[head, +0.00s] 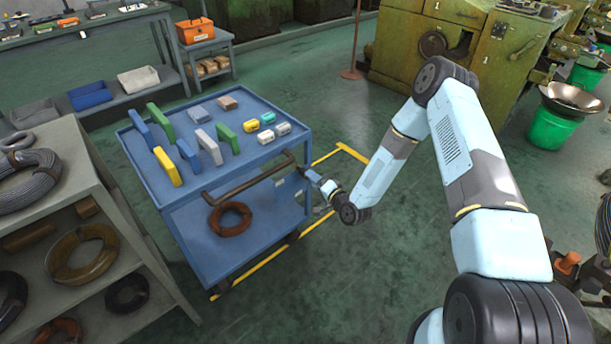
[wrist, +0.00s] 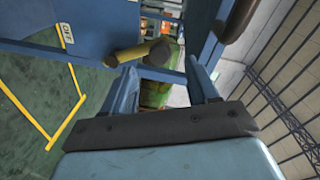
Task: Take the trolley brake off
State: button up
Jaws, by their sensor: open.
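The blue trolley (head: 190,245) stands left of centre in the head view, with a brown push handle (head: 250,182) on its near side. My gripper (head: 308,176) is at the trolley's right front corner, below the handle's height. In the wrist view my gripper (wrist: 160,70) is open, its two blue fingers apart. A short yellow-and-dark lever (wrist: 132,56), apparently the brake lever, lies across just beyond the left fingertip, beside a blue post. I cannot tell whether they touch. A small white plate reading OFF (wrist: 66,36) is on the blue panel to its left.
Coloured blocks and small boxes lie on the trolley top; a wire coil (head: 230,218) is on its lower shelf. A grey rack (head: 120,240) with coils stands close left. Yellow floor lines (head: 350,152) edge the trolley. Green floor in front is clear.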

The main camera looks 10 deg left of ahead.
jog(key=v, duration=0.6)
jog(key=shift+s+d, duration=0.25)
